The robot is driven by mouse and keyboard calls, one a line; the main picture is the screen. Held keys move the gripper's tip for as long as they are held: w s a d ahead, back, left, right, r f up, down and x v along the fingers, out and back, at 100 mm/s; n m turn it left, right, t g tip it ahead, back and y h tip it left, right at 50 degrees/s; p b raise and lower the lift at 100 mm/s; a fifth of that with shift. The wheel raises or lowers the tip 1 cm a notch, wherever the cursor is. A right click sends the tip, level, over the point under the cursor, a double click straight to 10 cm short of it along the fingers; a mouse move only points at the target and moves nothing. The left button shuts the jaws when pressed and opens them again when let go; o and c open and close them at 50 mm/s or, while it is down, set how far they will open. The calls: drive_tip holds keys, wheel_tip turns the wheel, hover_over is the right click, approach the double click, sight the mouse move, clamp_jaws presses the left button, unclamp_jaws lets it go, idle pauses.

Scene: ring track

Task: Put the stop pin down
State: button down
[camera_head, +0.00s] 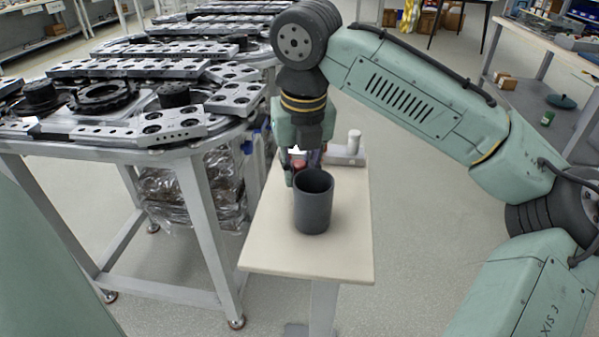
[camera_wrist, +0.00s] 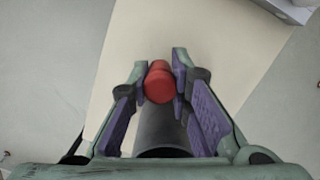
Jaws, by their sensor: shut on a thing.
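My gripper (camera_head: 299,172) is over the small beige table (camera_head: 270,252), behind the dark grey cup (camera_head: 313,207) as the head view sees it. In the wrist view, the fingers (camera_wrist: 160,74) are shut on the red stop pin (camera_wrist: 159,84), gripped near the fingertips. A bit of the red pin also shows in the head view (camera_head: 299,163), mostly hidden by the fingers and the cup. The dark cup (camera_wrist: 160,130) shows in the wrist view just below the pin. I cannot tell whether the pin touches the table top.
A grey block with a pale upright cylinder (camera_head: 353,142) stands at the table's back right. The table's front and right parts are bare. A ring track with metal plates (camera_head: 140,70) on a grey frame stands close on the left. Open floor lies to the right.

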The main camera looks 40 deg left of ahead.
drive_tip(key=shift+f, duration=0.2)
drive_tip(key=shift+f, duration=0.1)
drive_tip(key=c, duration=1.5)
unclamp_jaws()
drive_tip(key=shift+o, duration=0.2)
wheel_tip(320, 180, up, 12)
drive_tip(key=s+d+p, duration=0.1)
drive_tip(key=shift+d, duration=0.2)
